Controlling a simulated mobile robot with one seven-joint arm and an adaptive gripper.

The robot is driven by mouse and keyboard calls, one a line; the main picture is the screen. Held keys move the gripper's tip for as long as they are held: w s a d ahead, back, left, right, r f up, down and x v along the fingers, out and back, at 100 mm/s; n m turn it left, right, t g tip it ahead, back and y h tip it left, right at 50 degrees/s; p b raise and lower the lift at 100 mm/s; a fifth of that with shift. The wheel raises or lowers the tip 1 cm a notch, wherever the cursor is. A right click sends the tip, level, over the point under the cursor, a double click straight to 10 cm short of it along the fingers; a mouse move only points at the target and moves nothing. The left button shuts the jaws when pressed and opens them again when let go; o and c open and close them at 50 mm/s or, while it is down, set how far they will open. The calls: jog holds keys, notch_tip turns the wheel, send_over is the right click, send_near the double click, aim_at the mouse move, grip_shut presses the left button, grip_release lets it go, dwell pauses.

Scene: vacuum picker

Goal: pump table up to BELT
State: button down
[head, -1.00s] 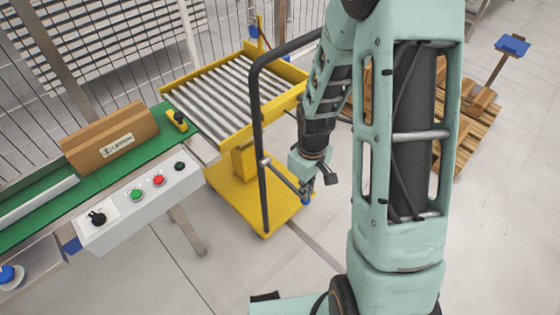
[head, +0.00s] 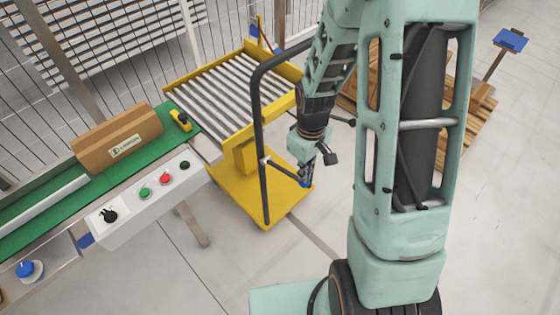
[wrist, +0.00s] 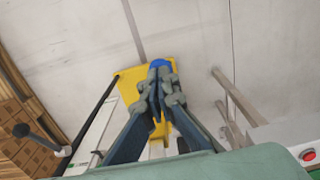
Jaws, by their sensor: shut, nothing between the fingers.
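The yellow pump table (head: 171,92) has a roller top and stands at the end of the green belt (head: 180,150). A tall dark handle frame (head: 262,120) rises at its front. A thin lever (head: 281,171) sticks out low from that frame, toward my gripper (head: 307,178). The height gap between rollers and belt is hard to judge.
A brown carton (head: 118,140) lies on the belt near a yellow-black device (head: 181,120). A control box (head: 145,200) with buttons runs along the belt's near side. Open floor lies in front of the table.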

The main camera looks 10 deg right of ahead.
jog(key=shift+f, duration=0.15)
jog(key=shift+a+f+b, duration=0.1)
jog(key=shift+f+b, duration=0.2)
jog(key=shift+b, duration=0.05)
jog(key=shift+f, duration=0.1)
jog(key=shift+s+d+f+b, duration=0.15)
jog(key=shift+f+b, duration=0.4)
jog(key=shift+f, duration=0.15)
jog(key=shift+s+d+f+b, duration=0.15)
jog(key=shift+f+b, duration=0.4)
jog(key=shift+f, duration=0.1)
